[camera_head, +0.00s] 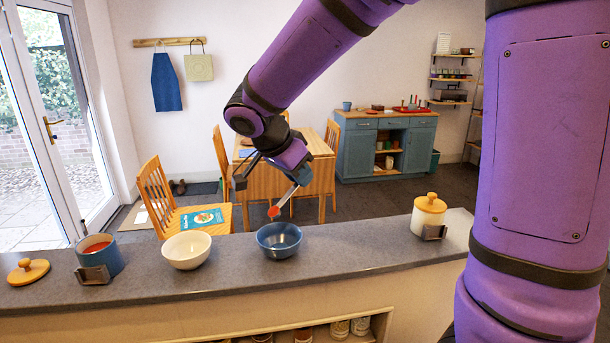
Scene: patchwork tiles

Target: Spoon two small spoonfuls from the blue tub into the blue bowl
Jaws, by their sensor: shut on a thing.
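The blue tub (101,256) stands open at the left of the grey counter, with red content (96,247) showing inside. My gripper (290,172) is shut on a spoon (285,198) above the bowl's rim. The spoon slants down to the left, and its end carries something red (273,212) over the bowl, apart from it. The exact grip on the handle is too small to make out.
A white bowl (187,250) stands between the tub and the blue bowl. A yellow lid (28,271) lies at the far left. A lidded cream jar (428,217) stands at the right. The counter (350,243) is clear between the blue bowl and the jar.

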